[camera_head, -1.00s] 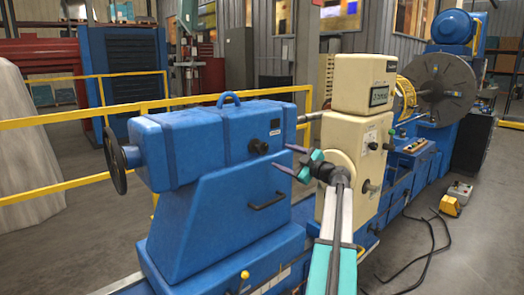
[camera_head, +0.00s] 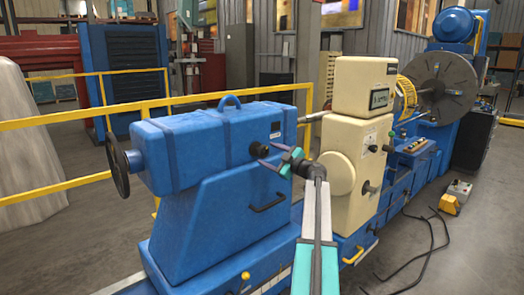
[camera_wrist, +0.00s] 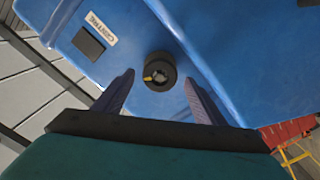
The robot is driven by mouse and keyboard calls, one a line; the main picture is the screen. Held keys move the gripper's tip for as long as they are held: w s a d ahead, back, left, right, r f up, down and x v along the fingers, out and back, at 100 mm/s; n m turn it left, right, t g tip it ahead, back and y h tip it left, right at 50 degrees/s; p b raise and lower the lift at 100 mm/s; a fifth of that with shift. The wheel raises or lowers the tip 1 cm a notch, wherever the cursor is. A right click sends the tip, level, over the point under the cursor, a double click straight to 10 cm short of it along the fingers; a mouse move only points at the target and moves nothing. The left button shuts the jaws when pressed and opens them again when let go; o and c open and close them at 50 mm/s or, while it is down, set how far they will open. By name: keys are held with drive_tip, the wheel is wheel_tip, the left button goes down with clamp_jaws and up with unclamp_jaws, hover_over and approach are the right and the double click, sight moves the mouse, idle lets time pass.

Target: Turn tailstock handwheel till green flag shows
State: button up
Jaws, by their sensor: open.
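The blue tailstock (camera_head: 215,150) stands at the left in the head view. Its dark handwheel (camera_head: 119,167) is upright on the tailstock's left end. A black round knob (camera_head: 258,149) sticks out of the face turned to me; in the wrist view the knob (camera_wrist: 160,72) has a small yellow mark. My gripper (camera_head: 267,153) is open and empty, its fingertips close to the knob, one on each side in the wrist view. I cannot tell whether they touch it. A dark rectangle (camera_wrist: 88,42) sits near a "CENTRE" label (camera_wrist: 103,20). I see no green flag.
A black bar handle (camera_head: 268,201) is low on the tailstock. The cream stand (camera_head: 350,145) with a small display is close to the right of my gripper. A yellow rail (camera_head: 60,187) runs behind the tailstock. Cables (camera_head: 425,255) lie on the right floor.

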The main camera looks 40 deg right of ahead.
sight(264, 153)
drive_tip(key=shift+w+d+p, duration=0.15)
drive_tip(key=shift+w+p, duration=0.55)
drive_tip(key=shift+w, duration=1.4)
drive_tip(key=c, duration=1.1)
drive_tip(key=shift+o, duration=0.2)
drive_tip(key=shift+a+f, duration=0.15)
drive_tip(key=shift+a, duration=0.05)
drive_tip(key=shift+d, duration=0.1)
